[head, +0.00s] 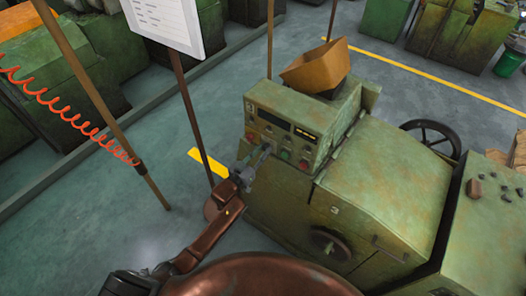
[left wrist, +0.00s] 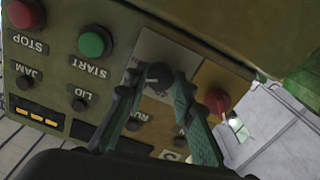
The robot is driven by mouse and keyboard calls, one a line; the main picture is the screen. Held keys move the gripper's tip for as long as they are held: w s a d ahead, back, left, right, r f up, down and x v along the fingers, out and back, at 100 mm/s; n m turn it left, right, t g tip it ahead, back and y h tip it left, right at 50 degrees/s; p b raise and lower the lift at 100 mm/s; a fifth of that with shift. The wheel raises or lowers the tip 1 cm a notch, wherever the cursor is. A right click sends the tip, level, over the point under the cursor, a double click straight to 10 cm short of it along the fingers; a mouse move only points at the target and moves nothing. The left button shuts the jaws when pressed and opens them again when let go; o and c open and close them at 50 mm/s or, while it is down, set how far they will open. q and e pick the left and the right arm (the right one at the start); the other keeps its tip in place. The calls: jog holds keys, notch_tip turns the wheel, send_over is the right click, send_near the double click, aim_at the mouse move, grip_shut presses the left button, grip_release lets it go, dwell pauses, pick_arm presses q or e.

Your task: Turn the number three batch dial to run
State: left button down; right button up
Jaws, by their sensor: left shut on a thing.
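The control panel (head: 283,135) is on the front of a green machine (head: 375,190) marked 3. In the left wrist view, the panel appears upside down. My left gripper (head: 246,174) is at the panel's lower left in the head view. In the left wrist view its green fingers (left wrist: 158,84) are shut on the dial, one on each side. I cannot tell which mark the dial points to. My right gripper is not in view.
Near the dial are a red knob (left wrist: 218,102) on an orange plate, a green START button (left wrist: 95,41), a red STOP button (left wrist: 23,13) and small JAM and LID knobs. A sign post (head: 190,110) and a leaning brown pole (head: 105,105) stand left of my left arm.

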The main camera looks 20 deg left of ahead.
pick_arm(q)
jog(key=m, duration=0.5)
jog(key=shift+f, duration=0.15)
dwell(0.5)
jog(key=c, duration=1.6)
grip_release()
jog(key=shift+s, duration=0.1)
jog(key=v, duration=1.2)
